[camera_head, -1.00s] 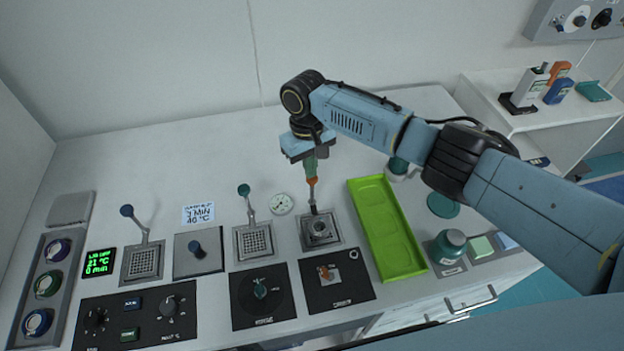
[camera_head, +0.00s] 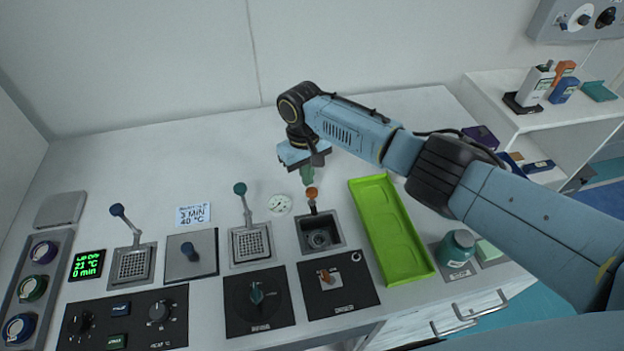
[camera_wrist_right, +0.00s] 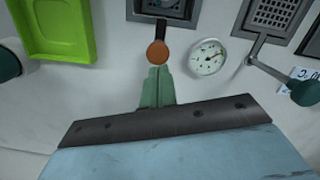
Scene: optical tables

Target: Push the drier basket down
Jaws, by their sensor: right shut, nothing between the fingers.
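The drier basket (camera_head: 319,239) is the one on the orange-knobbed lever, and it sits low inside a dark square well (camera_head: 302,231) in the counter. Its orange knob (camera_head: 311,193) stands just behind the well and also shows in the wrist view (camera_wrist_right: 158,53). My right gripper (camera_head: 307,180) is shut and empty, with its green fingertips (camera_wrist_right: 158,73) right at the knob. I cannot tell whether they touch it. My left gripper is not in view.
A green tray (camera_head: 401,244) and a teal jar (camera_head: 456,248) are to the right. A round gauge (camera_head: 279,204) stands close by. The rear counter is clear.

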